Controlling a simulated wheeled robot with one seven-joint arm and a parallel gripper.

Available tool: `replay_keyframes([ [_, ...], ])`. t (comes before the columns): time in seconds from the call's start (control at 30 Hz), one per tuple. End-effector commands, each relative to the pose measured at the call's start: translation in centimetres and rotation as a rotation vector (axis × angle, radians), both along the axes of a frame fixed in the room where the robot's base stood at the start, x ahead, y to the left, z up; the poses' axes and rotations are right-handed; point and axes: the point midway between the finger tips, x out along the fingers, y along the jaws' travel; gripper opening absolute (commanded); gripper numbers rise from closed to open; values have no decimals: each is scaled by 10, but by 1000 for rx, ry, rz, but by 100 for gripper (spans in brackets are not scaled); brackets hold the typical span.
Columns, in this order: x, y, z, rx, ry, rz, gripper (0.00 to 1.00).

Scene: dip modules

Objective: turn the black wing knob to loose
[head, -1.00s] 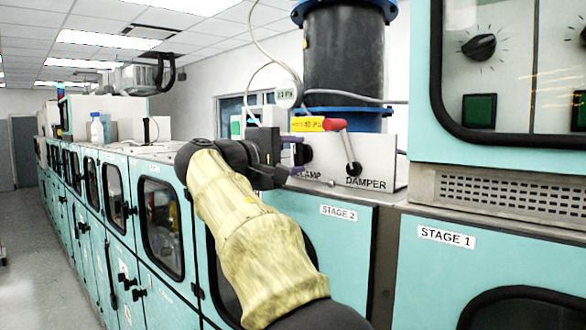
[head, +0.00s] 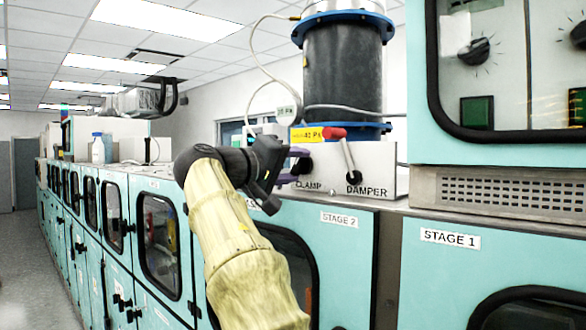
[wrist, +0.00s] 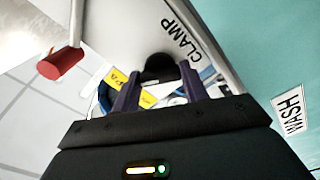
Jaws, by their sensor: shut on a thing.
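The black wing knob (head: 304,165) sits on the front of the grey box, by the CLAMP label, and is mostly hidden in the head view by my gripper (head: 295,165). In the wrist view the dark knob (wrist: 158,68) shows between the tips of the purple fingers. My gripper is shut on it, with one finger on each side. The gripper is rolled at a tilt in the head view. The knob's wing shape and exact angle are mostly covered by the fingers.
Right of the knob, a DAMPER lever with a red handle (head: 335,133) rises from the same box (head: 388,178). It also shows in the wrist view (wrist: 62,64). A yellow label (head: 307,134), a hose and a dark cylinder (head: 343,65) stand above. Teal cabinets are below.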

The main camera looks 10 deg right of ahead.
Motion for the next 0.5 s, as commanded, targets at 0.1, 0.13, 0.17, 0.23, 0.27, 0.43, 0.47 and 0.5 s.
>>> replay_keyframes([
  [0.1,1,0,-2,5,2,-1,21],
  [0.13,1,0,-2,5,2,-1,21],
  [0.17,1,0,-2,5,2,-1,21],
  [0.23,1,0,-3,5,2,-1,21],
  [0.27,1,0,-3,5,2,-1,21],
  [0.43,0,0,-2,4,1,-1,66],
  [0.47,0,0,-2,3,2,-1,66],
  [0.5,0,0,-2,3,2,-1,66],
])
